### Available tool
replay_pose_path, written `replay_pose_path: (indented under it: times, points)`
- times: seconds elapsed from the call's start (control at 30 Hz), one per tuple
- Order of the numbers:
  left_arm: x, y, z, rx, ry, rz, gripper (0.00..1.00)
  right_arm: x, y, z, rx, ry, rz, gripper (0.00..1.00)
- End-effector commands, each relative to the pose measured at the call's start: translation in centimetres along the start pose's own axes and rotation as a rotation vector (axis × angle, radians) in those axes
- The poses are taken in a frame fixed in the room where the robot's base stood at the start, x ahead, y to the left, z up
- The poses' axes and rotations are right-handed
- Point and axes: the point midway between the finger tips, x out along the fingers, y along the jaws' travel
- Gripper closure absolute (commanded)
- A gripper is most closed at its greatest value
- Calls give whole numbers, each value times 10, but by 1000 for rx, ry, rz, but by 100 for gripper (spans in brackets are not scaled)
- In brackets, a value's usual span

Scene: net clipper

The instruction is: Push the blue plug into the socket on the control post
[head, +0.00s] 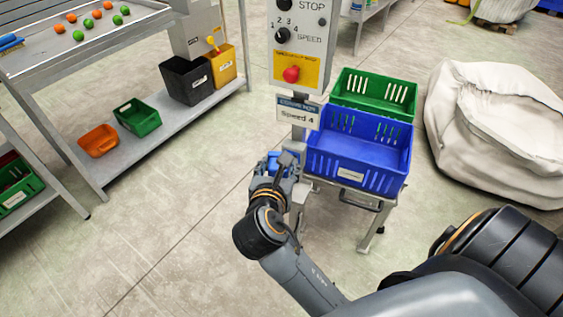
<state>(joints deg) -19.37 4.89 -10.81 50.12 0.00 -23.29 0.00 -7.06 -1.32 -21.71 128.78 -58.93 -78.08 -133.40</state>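The control post (299,140) stands at the centre, with a control panel on top and a "Speed 4" label below it. My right gripper (277,168) is low on the post, at the end of the arm that comes in from the lower right. A small blue part, which looks like the blue plug (273,158), shows between its fingers, and they appear closed on it. The socket is hidden behind the gripper, so I cannot tell whether the plug touches it. My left gripper is not in view.
A blue crate (345,172) and a green crate (347,86) sit on a stand just right of the post. A red button (291,75) is on the panel. A large white sack (460,145) stands at the right. Floor left of the post is clear.

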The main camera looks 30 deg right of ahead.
Motion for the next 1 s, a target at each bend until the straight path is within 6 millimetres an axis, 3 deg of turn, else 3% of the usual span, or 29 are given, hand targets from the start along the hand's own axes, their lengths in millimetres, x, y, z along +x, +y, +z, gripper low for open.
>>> replay_pose_path:
  times: [0.03, 0.1, 0.2, 0.4, 0.6, 1.0]
  points:
    - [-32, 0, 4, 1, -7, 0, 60, -24, 3, 36, -7, -1, 25, 81]
    - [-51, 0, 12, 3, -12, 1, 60, -47, 8, 60, -19, 2, 57, 81]
    - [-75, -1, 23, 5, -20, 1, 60, -76, 12, 90, -33, 4, 100, 81]
    - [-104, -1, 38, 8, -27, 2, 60, -115, 17, 126, -52, 11, 160, 81]
    - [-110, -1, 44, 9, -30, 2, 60, -127, 18, 134, -59, 13, 182, 81]
    - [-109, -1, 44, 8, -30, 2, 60, -126, 18, 133, -59, 13, 182, 81]
